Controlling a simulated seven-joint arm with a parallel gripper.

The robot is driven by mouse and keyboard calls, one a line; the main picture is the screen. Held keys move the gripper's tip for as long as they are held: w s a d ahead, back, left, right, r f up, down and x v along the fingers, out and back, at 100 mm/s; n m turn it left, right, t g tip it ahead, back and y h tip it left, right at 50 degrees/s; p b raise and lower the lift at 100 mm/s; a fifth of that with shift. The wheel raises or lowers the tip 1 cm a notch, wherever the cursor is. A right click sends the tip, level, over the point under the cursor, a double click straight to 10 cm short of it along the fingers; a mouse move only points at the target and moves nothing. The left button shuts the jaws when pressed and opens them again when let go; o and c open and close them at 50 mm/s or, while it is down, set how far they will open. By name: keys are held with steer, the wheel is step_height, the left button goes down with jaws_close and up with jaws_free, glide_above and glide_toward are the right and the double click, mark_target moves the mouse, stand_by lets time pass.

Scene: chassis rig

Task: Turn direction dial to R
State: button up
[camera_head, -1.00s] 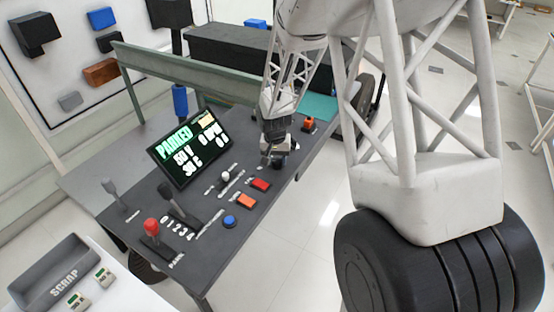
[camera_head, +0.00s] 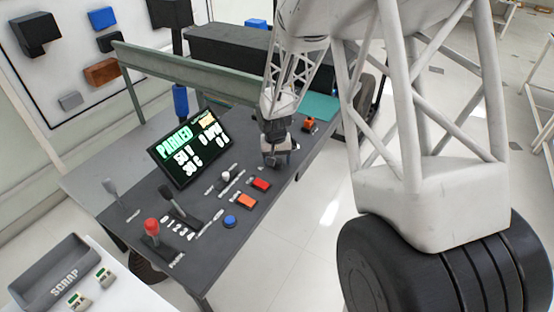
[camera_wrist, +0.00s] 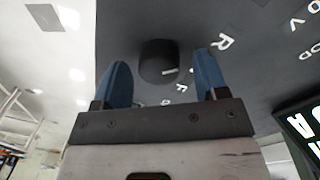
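The direction dial (camera_wrist: 158,62) is a round black knob on the dark console panel in the wrist view. A small white mark shows at its lower right edge. A white letter R (camera_wrist: 225,42) is printed to its right, with smaller white marks below. My gripper (camera_wrist: 160,75) has two blue fingers spread apart, one on each side of the dial, with visible gaps. I cannot tell how deep they reach around it. In the head view my gripper (camera_head: 274,162) is low over the console's right part and hides the dial.
A screen (camera_head: 190,147) reading PARKED stands on the console (camera_head: 130,180). Red (camera_head: 261,184), orange (camera_head: 246,201) and blue (camera_head: 230,221) buttons lie nearby. A red-knobbed lever (camera_head: 152,228) stands at front left. An orange part (camera_head: 309,124) sits behind my gripper. A green rail (camera_head: 180,75) runs along the back.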

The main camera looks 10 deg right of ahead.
steer(key=shift+r, duration=0.1)
steer(key=r, duration=0.7)
steer(key=shift+a+r, duration=0.15)
steer(key=shift+a, duration=0.05)
steer(key=shift+r, duration=0.15)
stand_by(0.5)
steer(key=shift+s+r, duration=0.25)
steer(key=shift+r, duration=0.1)
steer(key=s+r, duration=0.9)
steer(key=r, duration=0.1)
steer(key=s+r+n+t, duration=0.1)
steer(key=s+r, duration=0.4)
steer(key=s, duration=0.8)
steer(key=s+r+n+t, duration=0.1)
steer(key=s+r, duration=0.4)
steer(key=s, duration=0.9)
steer(key=shift+s+t, duration=0.3)
steer(key=shift+t, duration=0.1)
